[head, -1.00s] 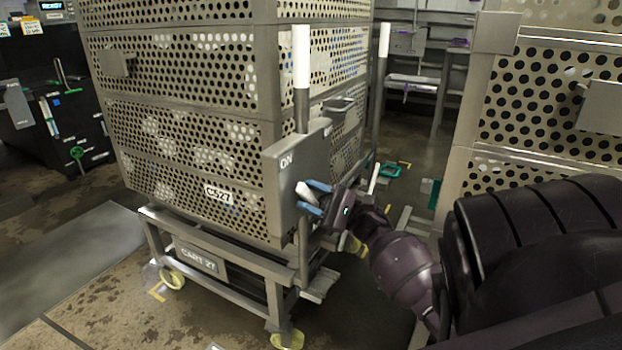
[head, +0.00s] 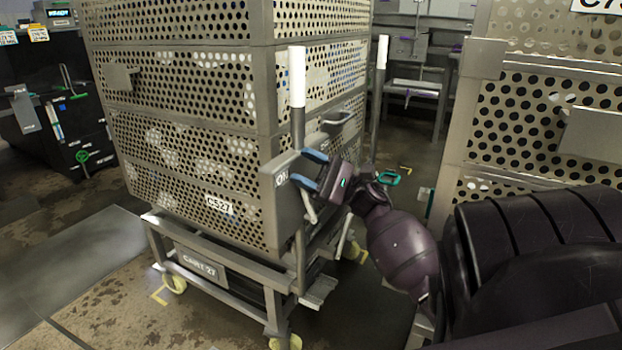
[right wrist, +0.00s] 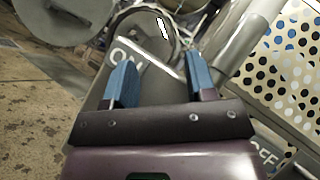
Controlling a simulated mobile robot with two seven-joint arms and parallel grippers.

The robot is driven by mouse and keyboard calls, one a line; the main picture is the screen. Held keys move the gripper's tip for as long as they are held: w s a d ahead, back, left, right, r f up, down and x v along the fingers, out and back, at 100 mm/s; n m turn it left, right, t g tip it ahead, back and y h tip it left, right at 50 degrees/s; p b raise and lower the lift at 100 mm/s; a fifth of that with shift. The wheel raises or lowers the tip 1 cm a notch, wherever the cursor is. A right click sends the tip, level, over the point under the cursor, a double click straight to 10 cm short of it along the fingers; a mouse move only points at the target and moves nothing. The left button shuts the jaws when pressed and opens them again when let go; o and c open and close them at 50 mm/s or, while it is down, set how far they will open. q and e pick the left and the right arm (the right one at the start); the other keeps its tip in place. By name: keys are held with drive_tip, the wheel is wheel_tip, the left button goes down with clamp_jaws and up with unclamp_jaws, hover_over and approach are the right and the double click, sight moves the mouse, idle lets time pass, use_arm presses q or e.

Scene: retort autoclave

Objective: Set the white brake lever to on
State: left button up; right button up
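The grey brake panel (head: 281,185) is on the corner of the cart, and its ON label (right wrist: 126,58) shows beyond my fingers in the right wrist view. The OFF label (right wrist: 264,158) is at the lower right there. My right gripper (head: 308,168) is in front of the panel's upper part, beside ON, its blue fingers apart. A pale stub (head: 309,208), seemingly the brake lever, shows just below the gripper; its full shape and angle are partly hidden. I cannot tell whether a finger touches it. My left gripper is not in view.
The perforated cart (head: 190,140) has an upright white-topped post (head: 297,78) just above the panel. Another perforated cart (head: 535,120) stands close on the right, beside my arm. The floor (head: 90,250) at the left is clear.

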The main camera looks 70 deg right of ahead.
wheel_tip(320, 180, up, 10)
drive_tip(key=p, duration=0.2)
drive_tip(key=shift+f, duration=0.2)
